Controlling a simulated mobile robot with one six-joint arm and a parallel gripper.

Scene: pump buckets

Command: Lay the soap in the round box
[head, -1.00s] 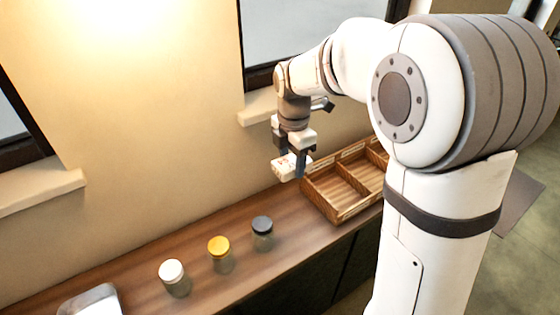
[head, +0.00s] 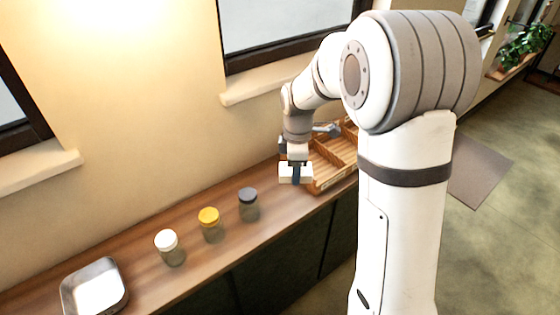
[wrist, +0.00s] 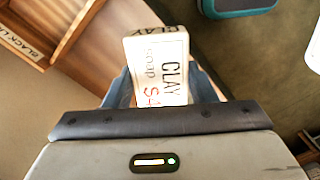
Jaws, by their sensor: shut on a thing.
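The soap (wrist: 158,62) is a white block with dark lettering that reads "CLAY" and "SOAP" in the wrist view. My gripper (head: 296,172) is shut on it, with a finger across the soap (head: 305,174) in the head view. The gripper holds it in front of the near left corner of the wooden divided crate (head: 328,184). In the head view I cannot tell the gap between soap and counter. I cannot make out a clearly round box in either view.
A metal tray (head: 122,292) lies farther left. A teal-rimmed dark thing (wrist: 236,10) is cut off in the wrist view. Bare counter lies between jars.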

